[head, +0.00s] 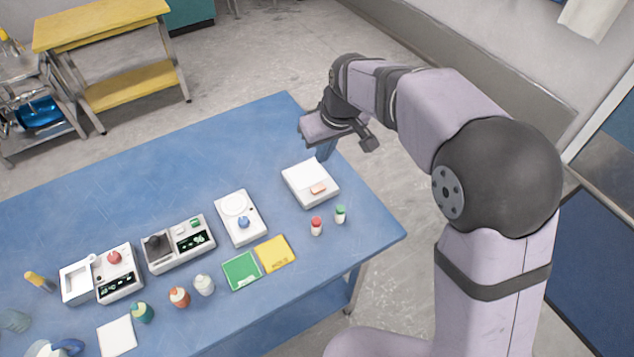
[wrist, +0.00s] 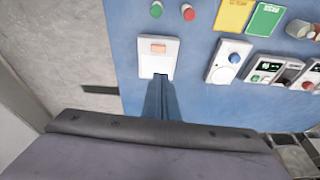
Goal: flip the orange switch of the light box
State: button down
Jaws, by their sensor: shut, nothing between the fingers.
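The light box (head: 310,184) is a white box near the right end of the blue table, and it also shows in the wrist view (wrist: 147,62). Its orange switch (head: 318,189) is on the near part of its top and shows in the wrist view (wrist: 158,47) too. My gripper (head: 322,155) is over the far edge of the box, fingers pointing down. In the wrist view the shut fingers (wrist: 161,80) overlap the box's lower edge, apart from the orange switch. I cannot tell whether the fingertips touch the box. Nothing shows between them.
Red-capped (head: 316,226) and green-capped (head: 340,214) bottles stand close in front of the light box. A white device with a blue knob (head: 243,222) is to its left. Yellow (head: 274,252) and green (head: 241,271) squares lie nearer. The blue table (head: 160,180) is clear behind the devices.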

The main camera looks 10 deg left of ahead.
jog(key=shift+s+d+f+n, duration=0.1)
jog(key=shift+s+f+n, duration=0.1)
jog(key=shift+n, duration=0.2)
jog(key=p, duration=0.4)
send_over(315, 189)
jog(key=f, duration=1.2)
jog(key=shift+s+d, duration=0.35)
jog(key=shift+d, duration=0.05)
jog(key=shift+f+p, duration=0.3)
jog(key=shift+f, duration=0.5)
